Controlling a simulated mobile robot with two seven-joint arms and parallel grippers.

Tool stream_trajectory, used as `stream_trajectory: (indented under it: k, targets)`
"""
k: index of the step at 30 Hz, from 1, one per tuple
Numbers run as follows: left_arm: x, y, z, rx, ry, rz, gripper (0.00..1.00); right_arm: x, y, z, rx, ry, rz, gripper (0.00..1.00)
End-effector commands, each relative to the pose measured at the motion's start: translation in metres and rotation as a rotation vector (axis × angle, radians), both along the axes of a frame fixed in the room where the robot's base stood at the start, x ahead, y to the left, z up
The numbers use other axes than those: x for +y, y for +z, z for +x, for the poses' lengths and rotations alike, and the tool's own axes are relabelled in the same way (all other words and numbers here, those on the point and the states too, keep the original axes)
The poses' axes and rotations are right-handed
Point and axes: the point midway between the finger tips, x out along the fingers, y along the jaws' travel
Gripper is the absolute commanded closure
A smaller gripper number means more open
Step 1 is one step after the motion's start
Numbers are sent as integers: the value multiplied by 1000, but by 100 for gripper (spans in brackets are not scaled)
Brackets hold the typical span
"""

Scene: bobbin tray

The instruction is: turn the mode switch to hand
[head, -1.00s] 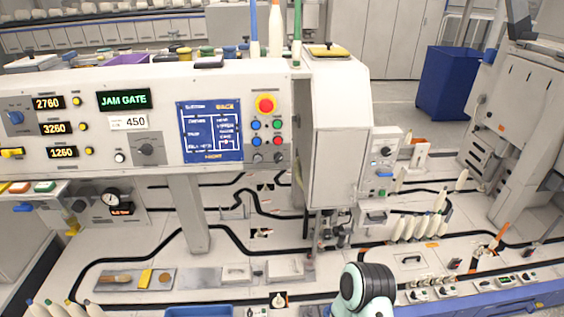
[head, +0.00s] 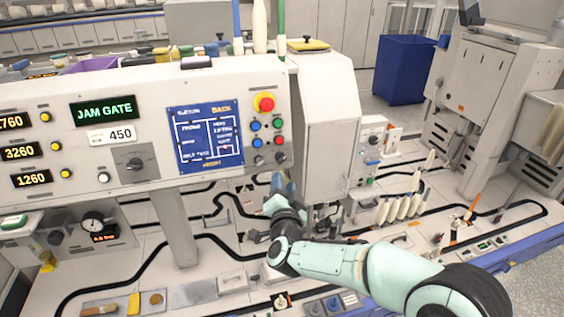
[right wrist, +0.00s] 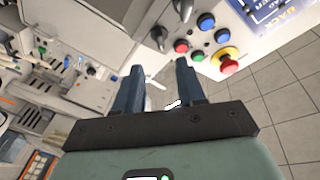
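The control panel (head: 60,88) carries a large dark rotary knob (head: 134,164) below the 450 label, and two small dark knobs (head: 258,160) under the coloured buttons. I cannot read which is the mode switch. The right wrist view shows the small knobs (right wrist: 158,36) beside the buttons, ahead of my fingers. My right gripper (head: 284,180) is below the panel's right end, apart from the knobs. In the right wrist view its two blue fingers (right wrist: 160,70) stand apart with nothing held between them. My left gripper is not in view.
A red emergency button (head: 265,103) on a yellow base sits above the coloured buttons and shows close by in the right wrist view (right wrist: 228,66). The cabinet (head: 325,125) stands right of the panel. White bobbins (head: 400,209) stand on the table to the right.

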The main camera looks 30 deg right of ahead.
Motion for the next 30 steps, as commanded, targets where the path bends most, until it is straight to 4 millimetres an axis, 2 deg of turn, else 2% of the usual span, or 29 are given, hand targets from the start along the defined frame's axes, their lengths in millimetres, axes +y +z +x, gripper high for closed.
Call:
stream_trajectory:
  k: [6,12,18,27,28,30]
  targets:
    - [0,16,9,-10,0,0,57,-22,2,45,1,-1,-3,61]
    - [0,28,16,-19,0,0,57,-38,2,76,1,0,-2,61]
    - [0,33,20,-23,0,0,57,-45,1,90,1,2,-1,61]
    - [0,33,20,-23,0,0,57,-47,-1,92,2,3,-1,61]
    - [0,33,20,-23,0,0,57,-47,-1,92,2,3,-1,64]
    - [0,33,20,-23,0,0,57,-46,-1,92,2,3,-1,87]
